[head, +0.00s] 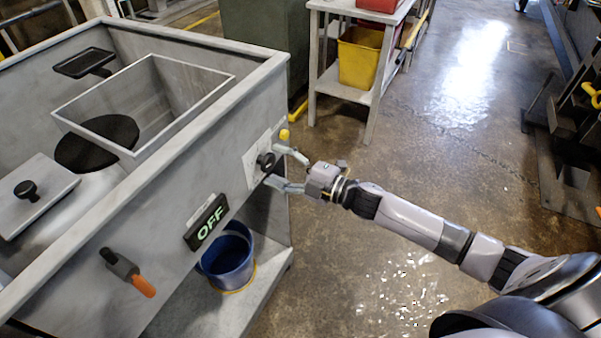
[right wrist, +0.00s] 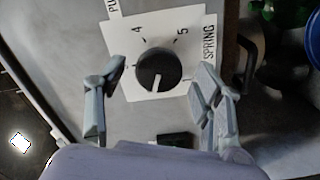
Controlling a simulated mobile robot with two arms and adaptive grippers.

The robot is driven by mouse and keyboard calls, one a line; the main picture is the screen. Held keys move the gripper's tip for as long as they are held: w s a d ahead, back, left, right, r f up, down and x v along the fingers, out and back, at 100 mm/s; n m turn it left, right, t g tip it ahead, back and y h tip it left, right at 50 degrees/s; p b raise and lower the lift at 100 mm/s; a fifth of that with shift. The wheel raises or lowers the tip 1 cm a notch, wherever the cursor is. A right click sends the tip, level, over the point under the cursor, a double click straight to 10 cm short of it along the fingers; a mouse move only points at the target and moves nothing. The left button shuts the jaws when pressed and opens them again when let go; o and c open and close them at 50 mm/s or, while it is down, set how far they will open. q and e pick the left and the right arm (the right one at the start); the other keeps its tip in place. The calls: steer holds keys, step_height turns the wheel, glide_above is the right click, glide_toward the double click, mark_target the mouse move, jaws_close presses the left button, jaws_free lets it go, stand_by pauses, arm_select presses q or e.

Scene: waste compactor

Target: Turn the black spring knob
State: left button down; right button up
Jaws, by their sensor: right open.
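The black spring knob (head: 265,161) sits on a white plate on the front panel of the grey compactor. In the right wrist view the round black knob (right wrist: 158,70) has a white pointer mark toward the lower edge. The white plate (right wrist: 194,40) reads SPRING, with 4 and 5 printed near the knob. My right gripper (head: 283,167) is open in front of the knob. In the right wrist view its fingers (right wrist: 160,84) stand on either side of the knob, with visible gaps between. My left gripper is not in view.
On the panel are a green OFF display (head: 207,222), an orange-tipped handle (head: 128,272) and a yellow button (head: 284,134). A blue bucket (head: 228,258) stands on the shelf below.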

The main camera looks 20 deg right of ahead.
steer(key=v, duration=1)
steer(key=shift+s+d, duration=0.15)
